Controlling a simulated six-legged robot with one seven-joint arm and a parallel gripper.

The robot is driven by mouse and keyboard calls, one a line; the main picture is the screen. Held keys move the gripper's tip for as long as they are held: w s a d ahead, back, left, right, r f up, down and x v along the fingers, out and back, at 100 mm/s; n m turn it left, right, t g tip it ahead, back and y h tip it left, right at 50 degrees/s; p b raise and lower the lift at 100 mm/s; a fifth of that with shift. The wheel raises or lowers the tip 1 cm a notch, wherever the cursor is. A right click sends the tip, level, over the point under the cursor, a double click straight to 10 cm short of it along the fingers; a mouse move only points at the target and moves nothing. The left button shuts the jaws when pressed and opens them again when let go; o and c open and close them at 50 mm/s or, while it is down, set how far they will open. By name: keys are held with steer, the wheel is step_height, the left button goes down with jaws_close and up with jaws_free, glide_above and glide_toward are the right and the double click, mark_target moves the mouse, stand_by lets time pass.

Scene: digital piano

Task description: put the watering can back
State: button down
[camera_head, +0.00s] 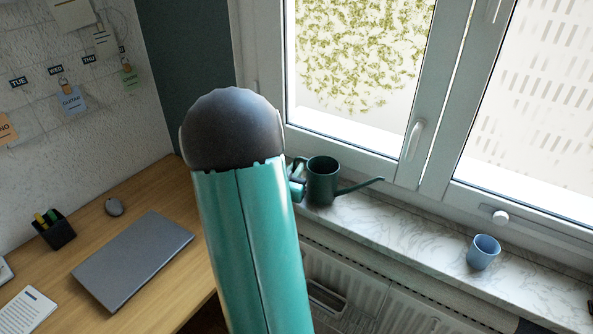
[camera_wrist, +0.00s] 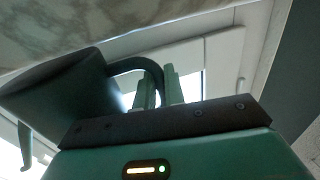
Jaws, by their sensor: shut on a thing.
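The dark green watering can (camera_head: 322,184) is upright at the left end of the marble windowsill, its long spout pointing right. From this view I cannot tell whether its base touches the sill. My gripper (camera_head: 297,180) is at the can's left side, mostly hidden behind my teal arm. In the wrist view the can (camera_wrist: 62,92) shows at the left, and its curved handle runs between the two fingers of my gripper (camera_wrist: 158,92). The fingers are shut on the handle.
A blue cup (camera_head: 484,252) stands on the windowsill (camera_head: 420,235) to the right, with clear marble between it and the can. The window (camera_head: 413,140) is close behind.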

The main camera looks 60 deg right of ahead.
steer(key=shift+s+f, duration=0.1)
steer(key=shift+f, duration=0.4)
steer(key=shift+f, duration=0.1)
steer(key=c, duration=1.5)
jaws_free()
steer(key=shift+a, duration=0.1)
